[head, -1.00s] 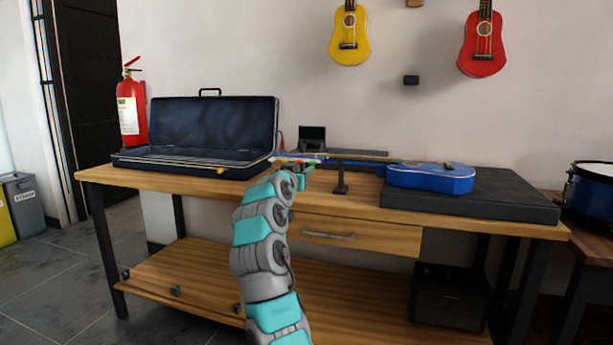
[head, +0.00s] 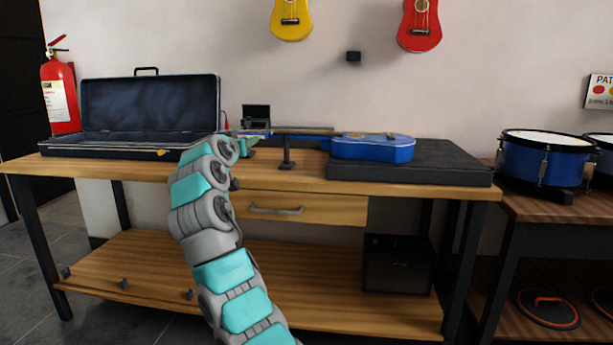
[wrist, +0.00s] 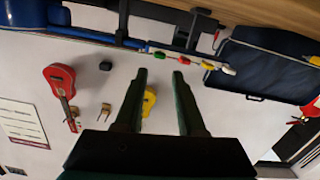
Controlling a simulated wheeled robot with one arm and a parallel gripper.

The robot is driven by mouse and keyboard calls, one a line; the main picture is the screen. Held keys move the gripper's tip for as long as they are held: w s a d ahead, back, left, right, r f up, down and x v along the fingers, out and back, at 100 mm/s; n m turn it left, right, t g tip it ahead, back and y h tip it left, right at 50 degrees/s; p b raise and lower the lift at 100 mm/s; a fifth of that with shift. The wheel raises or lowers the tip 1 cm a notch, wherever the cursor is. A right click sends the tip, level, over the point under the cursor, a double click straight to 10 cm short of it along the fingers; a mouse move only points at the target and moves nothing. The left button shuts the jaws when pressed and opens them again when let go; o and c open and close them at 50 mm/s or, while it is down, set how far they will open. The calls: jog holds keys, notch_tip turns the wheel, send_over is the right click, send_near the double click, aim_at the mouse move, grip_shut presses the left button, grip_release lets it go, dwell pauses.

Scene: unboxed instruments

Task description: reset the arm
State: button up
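My gripper (head: 247,139) is raised at the end of my arm, in front of the workbench's back middle in the head view. In the wrist view, which is upside down, my gripper (wrist: 159,76) has its two dark fingers spread apart with nothing between them. The yellow ukulele on the wall shows beyond the gap. In the head view the fingers are small and partly hidden by my arm.
The workbench (head: 300,182) holds an open dark case (head: 150,108) at left and a blue guitar (head: 372,147) on a dark slab (head: 440,160). A small stand (head: 287,155) is near the gripper. Blue drums (head: 545,160) stand on a table at right.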

jog(key=d+f+n+g+h+p, duration=0.15)
jog(key=d+g, duration=0.45)
jog(key=d, duration=1.2)
jog(key=s+d+f+g+h, duration=0.1)
jog(key=s+d+f+g, duration=0.5)
jog(key=s+d, duration=0.9)
jog(key=s+d+f+g+p, duration=0.1)
jog(key=s+d+f, duration=0.15)
jog(key=s, duration=0.35)
jog(key=s+d+f+m+g+y, duration=0.1)
jog(key=s+d+f, duration=0.1)
jog(key=s+f, duration=0.3)
jog(key=s+d+f+g+p, duration=0.1)
jog(key=s+d+f, duration=0.1)
jog(key=s, duration=0.6)
jog(key=s+f+g+y, duration=0.1)
jog(key=s+f, duration=0.2)
jog(key=s, duration=0.6)
jog(key=s+a+f+g+y, duration=0.1)
jog(key=s+f, duration=0.3)
jog(key=s, duration=0.5)
jog(key=s+a+f+g+y, duration=0.1)
jog(key=s+f, duration=0.3)
jog(key=s, duration=0.5)
jog(key=shift+s+a+f+m+g+p, duration=0.2)
jog(key=shift+s+m+g+p, duration=0.1)
jog(key=shift+m+g, duration=0.25)
